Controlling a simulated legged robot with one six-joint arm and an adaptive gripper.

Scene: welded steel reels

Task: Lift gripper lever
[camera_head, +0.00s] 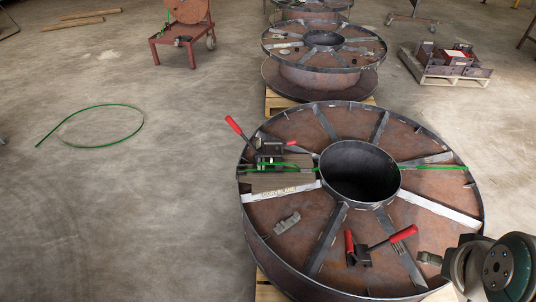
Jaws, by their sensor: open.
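A dark strapping tool (270,154) sits at the upper left of the near steel reel (290,247), on the green strap (435,167). Its long lever with a red grip (234,125) slants up to the left; a short red part shows at its right side. A second tool (360,256) with two red-gripped handles (404,233) lies on the reel's front part. Which lever is the gripper lever cannot be told.
A small grey metal piece (287,222) lies on the reel's left front. More reels (320,75) stand behind on pallets. A red-brown stand (185,45) and a pallet with boxes (445,62) are at the back. A green strap loop (92,121) lies on open floor at left.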

